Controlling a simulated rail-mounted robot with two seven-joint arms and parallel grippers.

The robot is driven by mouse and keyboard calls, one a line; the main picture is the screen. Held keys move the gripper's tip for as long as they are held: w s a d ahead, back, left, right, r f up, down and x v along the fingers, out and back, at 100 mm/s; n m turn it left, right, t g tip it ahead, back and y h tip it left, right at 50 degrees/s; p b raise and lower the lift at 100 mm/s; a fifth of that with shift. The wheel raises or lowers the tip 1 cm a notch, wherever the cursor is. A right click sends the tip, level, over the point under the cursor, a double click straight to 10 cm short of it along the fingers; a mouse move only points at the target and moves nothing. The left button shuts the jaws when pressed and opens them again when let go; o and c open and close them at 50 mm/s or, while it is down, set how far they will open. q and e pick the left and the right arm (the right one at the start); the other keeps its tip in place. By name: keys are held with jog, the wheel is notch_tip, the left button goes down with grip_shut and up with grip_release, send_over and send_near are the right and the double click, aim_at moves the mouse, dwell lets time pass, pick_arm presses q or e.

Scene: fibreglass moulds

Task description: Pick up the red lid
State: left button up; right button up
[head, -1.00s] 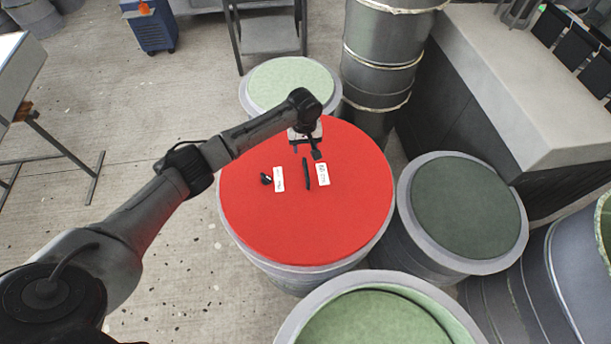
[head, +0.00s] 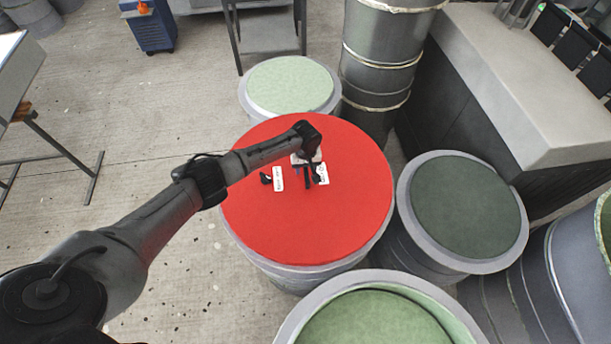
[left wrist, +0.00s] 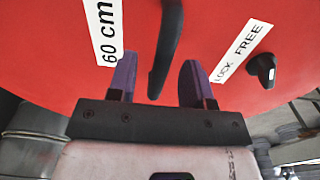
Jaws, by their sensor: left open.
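The red lid (head: 300,220) is a wide round disc lying on top of a grey drum in the middle of the head view. It also fills the upper part of the left wrist view (left wrist: 220,25). A black bar handle (left wrist: 165,45) stands at its middle, with a black knob (left wrist: 263,70) to one side. My left gripper (head: 308,180) is over the lid's middle, open, its two fingers either side of the handle in the wrist view. I cannot tell how far above the lid the fingertips are. My right gripper is out of view.
White labels reading "60 cm" (left wrist: 104,30) and "LOCK FREE" (left wrist: 242,50) lie on the lid. Drums with green tops stand close around: pale green behind (head: 290,85), dark green at right (head: 466,208), another in front (head: 375,322). Open floor lies at left.

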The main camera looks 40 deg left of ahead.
pick_arm(q)
jog(key=shift+f, duration=0.8)
grip_shut()
dwell(0.8)
jog(key=shift+r, duration=0.1)
